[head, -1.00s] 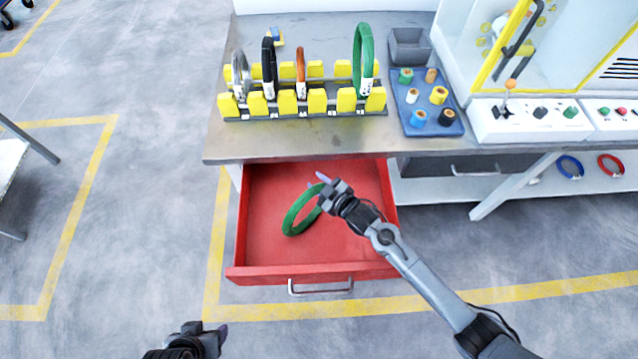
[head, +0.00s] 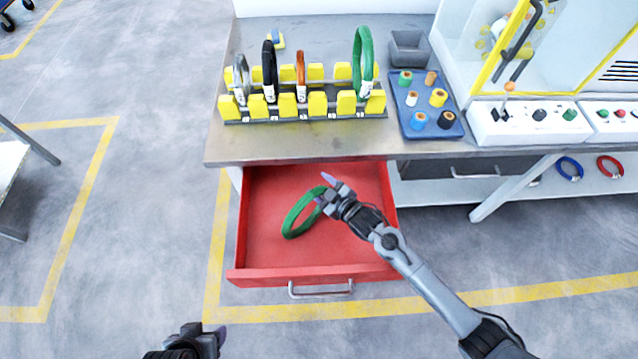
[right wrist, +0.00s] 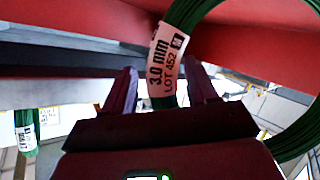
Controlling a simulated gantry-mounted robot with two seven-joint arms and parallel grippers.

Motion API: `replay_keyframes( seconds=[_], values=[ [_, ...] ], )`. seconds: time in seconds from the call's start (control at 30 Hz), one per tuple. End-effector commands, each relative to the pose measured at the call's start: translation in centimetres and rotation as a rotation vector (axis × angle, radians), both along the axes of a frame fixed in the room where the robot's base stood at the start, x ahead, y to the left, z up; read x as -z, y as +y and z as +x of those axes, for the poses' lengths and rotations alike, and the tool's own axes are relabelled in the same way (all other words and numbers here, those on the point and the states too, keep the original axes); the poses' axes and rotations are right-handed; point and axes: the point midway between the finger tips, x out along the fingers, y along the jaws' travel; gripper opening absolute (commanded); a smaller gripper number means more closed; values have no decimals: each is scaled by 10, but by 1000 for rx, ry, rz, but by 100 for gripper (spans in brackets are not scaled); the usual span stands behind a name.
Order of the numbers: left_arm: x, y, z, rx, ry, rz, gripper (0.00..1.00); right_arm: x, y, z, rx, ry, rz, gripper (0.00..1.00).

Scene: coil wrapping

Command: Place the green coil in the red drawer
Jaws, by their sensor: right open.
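A green coil (head: 291,223) is within the open red drawer (head: 262,257), tilted; I cannot tell whether it touches the drawer floor. My right gripper (head: 324,190) is at the coil's upper right edge, over the drawer. In the right wrist view its two fingers (right wrist: 162,88) are apart, with the coil's white label (right wrist: 166,62), reading 3.0 mm, between them. The right jaws are open. My left gripper (head: 215,336) is at the bottom left, away from the drawer, and its jaws are unclear.
A yellow-pegged rack (head: 316,104) on the workbench (head: 300,146) holds several coils, including another green coil (head: 357,55). A blue tray (head: 418,127) with spools and a grey bin (head: 409,50) stand beside it. The drawer is otherwise empty.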

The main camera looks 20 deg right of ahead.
Motion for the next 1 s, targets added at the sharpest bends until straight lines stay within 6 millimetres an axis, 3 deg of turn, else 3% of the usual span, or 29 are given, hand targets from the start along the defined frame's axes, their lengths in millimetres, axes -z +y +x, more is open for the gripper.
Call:
replay_keyframes(
  seconds=[0.5,0.7,1.0],
  values=[
    [-28,-3,0,-8,0,-13,61,-32,-32,-76,0,1,0,58],
    [-31,-3,0,-8,0,-13,61,-38,-38,-90,1,-2,0,58],
    [-31,-2,0,-5,0,-7,61,-39,-39,-92,1,-3,1,58]
  ],
)
